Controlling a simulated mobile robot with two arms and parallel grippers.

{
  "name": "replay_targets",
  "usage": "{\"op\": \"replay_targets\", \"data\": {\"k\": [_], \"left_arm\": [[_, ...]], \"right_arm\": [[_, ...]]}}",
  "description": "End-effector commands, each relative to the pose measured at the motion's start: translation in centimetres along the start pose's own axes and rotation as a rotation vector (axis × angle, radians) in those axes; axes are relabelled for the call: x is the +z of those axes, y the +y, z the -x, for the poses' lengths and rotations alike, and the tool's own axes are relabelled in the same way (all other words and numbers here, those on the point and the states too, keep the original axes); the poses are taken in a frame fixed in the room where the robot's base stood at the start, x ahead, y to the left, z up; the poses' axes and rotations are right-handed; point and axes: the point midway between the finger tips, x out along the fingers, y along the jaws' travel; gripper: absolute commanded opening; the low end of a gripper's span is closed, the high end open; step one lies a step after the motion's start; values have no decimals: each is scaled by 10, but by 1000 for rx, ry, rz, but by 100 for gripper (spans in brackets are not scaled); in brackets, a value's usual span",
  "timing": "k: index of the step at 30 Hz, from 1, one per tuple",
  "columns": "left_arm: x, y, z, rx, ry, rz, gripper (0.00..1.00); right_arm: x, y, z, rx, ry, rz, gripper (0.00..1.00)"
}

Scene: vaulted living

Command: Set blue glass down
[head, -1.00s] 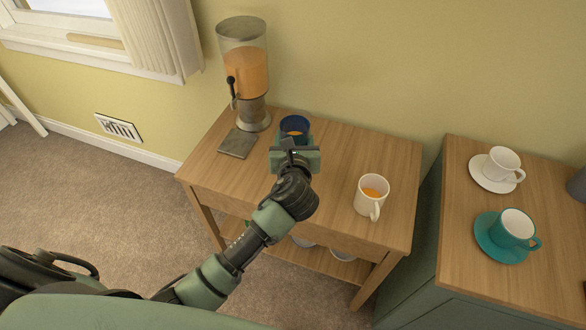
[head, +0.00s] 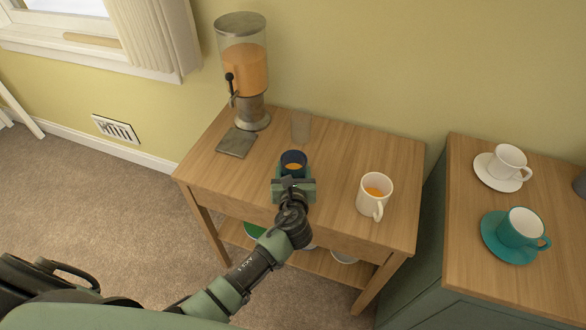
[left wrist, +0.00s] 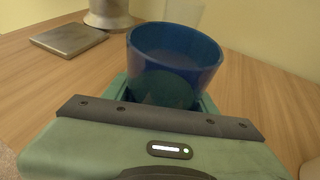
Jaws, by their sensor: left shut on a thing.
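My right gripper does not show.
A juice dispenser (head: 243,70) and a flat metal plate (head: 236,143) are at the back left. A clear glass (head: 301,127) stands behind the blue glass. A white mug (head: 374,195) stands to the right. Cups on saucers sit on the green cabinet (head: 410,265).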

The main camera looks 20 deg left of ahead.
Motion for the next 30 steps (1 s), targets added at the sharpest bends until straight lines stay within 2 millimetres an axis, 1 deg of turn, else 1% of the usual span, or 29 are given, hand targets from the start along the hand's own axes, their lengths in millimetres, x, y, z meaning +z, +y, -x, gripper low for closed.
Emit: {"op": "replay_targets", "data": {"k": [5, 6, 8, 9, 17, 20, 23, 26, 30], "left_arm": [[-1, 0, -1, 0, -2, 0, 0], [-3, 0, -1, 0, 0, -1, 59], [-2, 0, -1, 0, 0, -1, 76], [-2, 0, -1, 0, 0, -1, 78], [-2, 0, -1, 0, 0, 0, 78], [2, 0, 1, 0, 0, 1, 78], [0, 0, 14, -2, 1, 0, 78], [0, 0, 34, -1, 2, 1, 78], [0, 0, 65, -1, 2, 1, 78]], "right_arm": [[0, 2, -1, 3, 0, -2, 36], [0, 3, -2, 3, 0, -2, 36], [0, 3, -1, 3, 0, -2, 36], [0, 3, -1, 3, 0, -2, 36], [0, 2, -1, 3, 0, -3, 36], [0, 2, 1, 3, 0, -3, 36], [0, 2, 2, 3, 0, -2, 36], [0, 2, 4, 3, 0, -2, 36], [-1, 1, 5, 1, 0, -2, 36]]}}
